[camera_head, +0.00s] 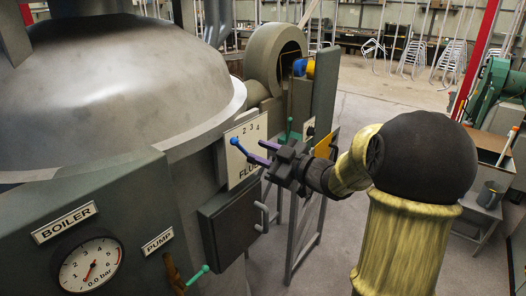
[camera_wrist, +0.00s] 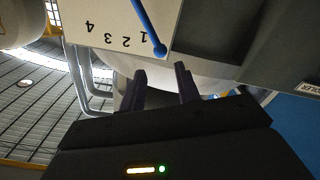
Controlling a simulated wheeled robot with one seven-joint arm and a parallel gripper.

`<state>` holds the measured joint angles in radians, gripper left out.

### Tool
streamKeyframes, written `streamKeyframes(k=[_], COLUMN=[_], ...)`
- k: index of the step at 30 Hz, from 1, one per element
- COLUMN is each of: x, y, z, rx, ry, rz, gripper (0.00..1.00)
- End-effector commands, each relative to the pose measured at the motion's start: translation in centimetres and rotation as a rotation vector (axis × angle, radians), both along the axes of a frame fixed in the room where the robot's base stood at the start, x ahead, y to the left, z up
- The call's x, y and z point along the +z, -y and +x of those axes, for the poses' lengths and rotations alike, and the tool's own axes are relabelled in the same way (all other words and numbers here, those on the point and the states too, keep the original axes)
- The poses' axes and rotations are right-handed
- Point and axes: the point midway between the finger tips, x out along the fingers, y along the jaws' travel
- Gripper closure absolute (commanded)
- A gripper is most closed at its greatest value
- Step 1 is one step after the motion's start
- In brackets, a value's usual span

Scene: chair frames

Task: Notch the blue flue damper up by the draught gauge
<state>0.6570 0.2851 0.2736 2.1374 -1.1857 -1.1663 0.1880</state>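My gripper (camera_head: 257,151) is open with purple fingers, just right of the knob in the head view. In the wrist view the knob lies just beyond and between the fingertips (camera_wrist: 160,72), apparently apart from them. No gauge marked draught is readable.
The boiler gauge (camera_head: 90,264) reads 0.0 bar at the lower left. A green-tipped pump lever (camera_head: 197,274) and a dark box (camera_head: 230,222) with a handle are below the plate. Another green lever (camera_head: 288,128) stands behind my gripper.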

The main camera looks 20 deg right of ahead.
Motion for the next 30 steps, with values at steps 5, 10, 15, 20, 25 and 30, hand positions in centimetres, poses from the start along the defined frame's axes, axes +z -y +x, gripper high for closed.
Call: streamKeyframes(k=[5, 10, 15, 20, 25, 30], x=[0.0, 0.0, -0.1, -0.1, -0.1, 0.0], y=[0.0, -0.1, -0.8, -1.8, -3.0, -4.2], z=[0.0, 0.1, 0.9, 2.4, 4.0, 5.7], rx=[0.001, 0.0, 0.0, 0.002, 0.0, 0.001], ry=[0.0, -0.001, 0.0, -0.001, -0.002, -0.001], rz=[0.0, -0.001, -0.002, 0.0, 0.0, 0.001], gripper=[0.67, 0.67, 0.67, 0.67, 0.67, 0.67])
